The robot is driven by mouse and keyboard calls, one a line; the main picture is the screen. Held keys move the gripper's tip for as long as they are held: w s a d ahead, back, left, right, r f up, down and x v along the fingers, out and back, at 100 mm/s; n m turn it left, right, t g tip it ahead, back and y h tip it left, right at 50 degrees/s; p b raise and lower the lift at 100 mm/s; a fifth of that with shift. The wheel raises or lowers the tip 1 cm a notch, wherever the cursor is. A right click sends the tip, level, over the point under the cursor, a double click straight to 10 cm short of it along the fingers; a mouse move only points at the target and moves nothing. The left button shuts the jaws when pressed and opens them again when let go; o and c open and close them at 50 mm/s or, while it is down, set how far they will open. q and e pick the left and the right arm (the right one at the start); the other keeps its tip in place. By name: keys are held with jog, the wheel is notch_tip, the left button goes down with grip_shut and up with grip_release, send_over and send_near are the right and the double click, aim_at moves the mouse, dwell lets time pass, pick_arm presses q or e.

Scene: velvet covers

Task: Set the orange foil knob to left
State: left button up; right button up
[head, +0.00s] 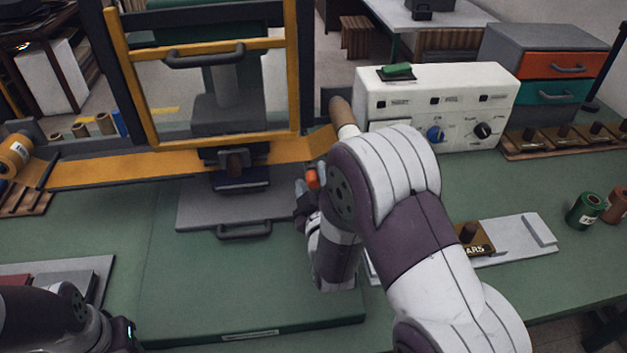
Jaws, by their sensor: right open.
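A cream control box (437,88) stands at the back, right of centre. Its front carries a blue knob (435,134) and a black knob (482,130). I see no orange knob on the visible part of its face; my right arm covers the lower left of that face. My right gripper (303,192) is open, beside the grey plate and left of the box, partly hidden by its own wrist. A small orange piece (312,178) shows by it; I cannot tell what it belongs to. My left arm shows at the lower left, its fingers out of view.
A yellow-framed press (205,142) stands left of the box, with a grey handled plate (193,213) before it. A drawer unit (545,45), wooden holders (560,140) and spools (585,210) stand right. The green mat's front is clear.

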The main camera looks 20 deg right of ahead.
jog(key=shift+c, duration=0.3)
grip_shut()
jog(key=a, duration=0.3)
jog(key=w+a, duration=0.1)
jog(key=a, duration=0.2)
jog(key=w+a, duration=0.1)
jog(key=a, duration=0.2)
jog(key=shift+w, duration=0.2)
jog(key=shift+o, duration=0.3)
grip_release()
jog(key=v, duration=1.2)
jog(key=shift+s, duration=0.4)
